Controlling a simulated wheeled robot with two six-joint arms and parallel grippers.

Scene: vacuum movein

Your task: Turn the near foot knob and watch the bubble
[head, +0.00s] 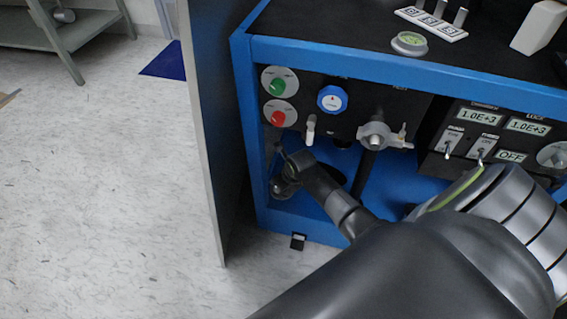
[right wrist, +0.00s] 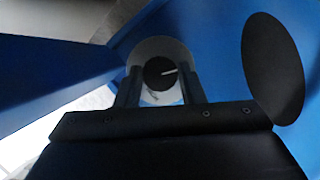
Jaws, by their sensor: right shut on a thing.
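The near foot knob (right wrist: 159,50) shows in the right wrist view as a pale round disc with a black centre and a white mark. My right gripper (right wrist: 161,80) has one finger on each side of it and is shut on it. In the head view my right gripper (head: 286,182) reaches into the lower left corner of the blue-framed cart, and the knob there is hidden behind it. The round bubble level (head: 410,42) lies on the cart's black top. Its face is greenish, but the bubble is too small to place. My left gripper is not in view.
The blue cart frame (head: 243,100) rises close around my right gripper. A grey panel (head: 207,130) stands just left of it. Above my arm are green and red buttons, a blue knob (head: 332,99) and a valve (head: 376,138). The floor on the left is open.

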